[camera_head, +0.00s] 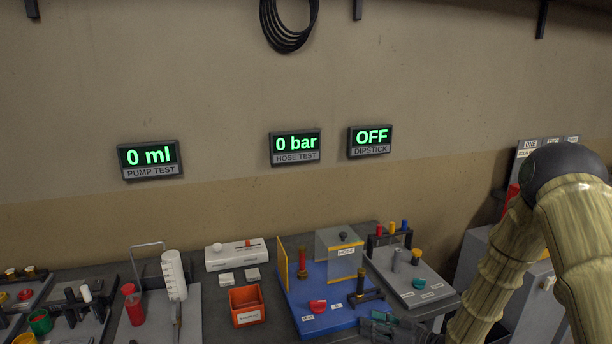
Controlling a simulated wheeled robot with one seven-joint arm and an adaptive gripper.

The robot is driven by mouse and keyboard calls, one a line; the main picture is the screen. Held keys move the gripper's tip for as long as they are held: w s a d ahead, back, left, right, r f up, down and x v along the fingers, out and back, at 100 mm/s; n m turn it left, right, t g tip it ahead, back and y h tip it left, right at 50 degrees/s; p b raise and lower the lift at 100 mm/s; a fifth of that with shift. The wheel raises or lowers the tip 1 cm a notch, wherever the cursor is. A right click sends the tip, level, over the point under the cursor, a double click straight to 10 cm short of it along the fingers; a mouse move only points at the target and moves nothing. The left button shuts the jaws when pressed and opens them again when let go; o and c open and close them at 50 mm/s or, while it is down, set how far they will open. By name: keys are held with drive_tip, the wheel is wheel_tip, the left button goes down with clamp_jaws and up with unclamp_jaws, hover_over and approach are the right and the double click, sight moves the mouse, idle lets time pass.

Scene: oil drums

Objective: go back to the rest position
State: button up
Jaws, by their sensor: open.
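My arm, olive-yellow with a dark joint, comes in at the right and bends down to the bottom edge. My gripper (385,324) is dark and only partly shows at the bottom edge, just in front of the right front corner of the blue board (322,322). It is open, and I see nothing held in it. Its lower part is cut off by the frame, and I cannot tell whether it touches the board.
The bench holds an orange bin (246,305), a white box (235,254), a measuring cylinder (174,275) and a grey board (412,284) with coloured pegs. A grey cabinet (476,262) stands at right. Wall displays read "0 ml" (149,158), "0 bar" (295,146) and "OFF" (370,139).

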drive_tip(key=s+f+m+g+h, duration=0.45)
drive_tip(key=s+f+h, duration=0.25)
drive_tip(key=s+f, duration=1.35)
drive_tip(key=s+d+f+m+g+h, duration=0.1)
drive_tip(key=s+g+h, duration=0.1)
drive_tip(key=s, duration=1)
drive_tip(key=s+d+f+m+g+h, duration=0.1)
drive_tip(key=s+d+g+h, duration=0.1)
drive_tip(key=s, duration=1.1)
drive_tip(key=shift+d+g+b, duration=0.25)
drive_tip(key=shift+g+b, duration=0.1)
drive_tip(key=shift+g, duration=0.5)
